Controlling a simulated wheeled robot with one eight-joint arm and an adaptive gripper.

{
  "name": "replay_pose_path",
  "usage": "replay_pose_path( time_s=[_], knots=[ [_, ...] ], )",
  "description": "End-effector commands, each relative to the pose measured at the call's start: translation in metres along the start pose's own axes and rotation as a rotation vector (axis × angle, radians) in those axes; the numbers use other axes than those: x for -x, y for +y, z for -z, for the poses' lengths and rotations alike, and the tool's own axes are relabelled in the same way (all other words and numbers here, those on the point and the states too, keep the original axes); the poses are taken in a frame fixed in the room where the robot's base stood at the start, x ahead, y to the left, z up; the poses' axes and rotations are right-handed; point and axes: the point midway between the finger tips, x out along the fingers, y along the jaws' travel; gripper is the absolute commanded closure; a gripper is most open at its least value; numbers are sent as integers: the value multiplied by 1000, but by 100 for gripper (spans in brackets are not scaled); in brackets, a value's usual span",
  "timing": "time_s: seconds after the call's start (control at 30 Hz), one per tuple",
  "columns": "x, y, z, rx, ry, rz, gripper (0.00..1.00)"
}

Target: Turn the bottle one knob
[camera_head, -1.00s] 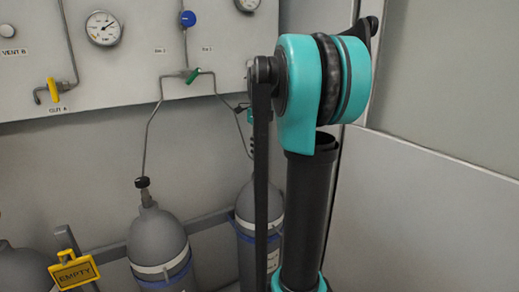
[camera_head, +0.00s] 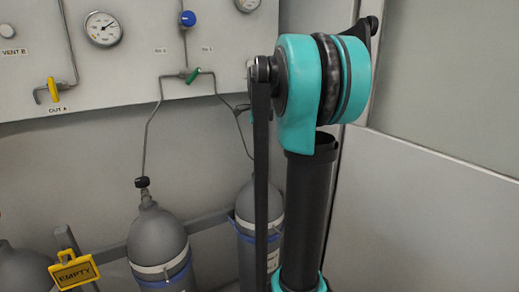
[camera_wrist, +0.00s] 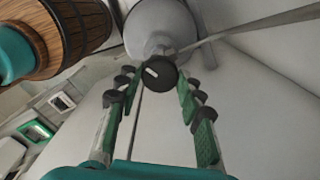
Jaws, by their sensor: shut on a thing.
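In the wrist view a round black knob (camera_wrist: 160,73) with a pale mark tops a grey bottle (camera_wrist: 150,25). The two green-padded fingers of my gripper (camera_wrist: 160,88) are on either side of the knob, shut on it. In the head view the right grey bottle (camera_head: 246,204) stands partly behind my arm, and its top and my gripper are hidden there. Another grey bottle (camera_head: 158,238) with a black knob (camera_head: 142,182) stands to its left, with nothing touching it.
A wall panel (camera_head: 120,60) carries a gauge (camera_head: 103,28), a yellow valve (camera_head: 53,88), a blue knob (camera_head: 187,18) and a green valve (camera_head: 193,76). Thin pipes run down to the bottles. A yellow EMPTY sign (camera_head: 74,271) hangs at lower left. A wooden barrel-like object (camera_wrist: 70,30) shows in the wrist view.

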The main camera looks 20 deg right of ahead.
Motion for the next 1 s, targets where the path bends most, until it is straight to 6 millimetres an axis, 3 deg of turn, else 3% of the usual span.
replay_pose_path(
  time_s=[1.0],
  knots=[
    [0, -1, 0, 963, 0, 1, 92]
  ],
)
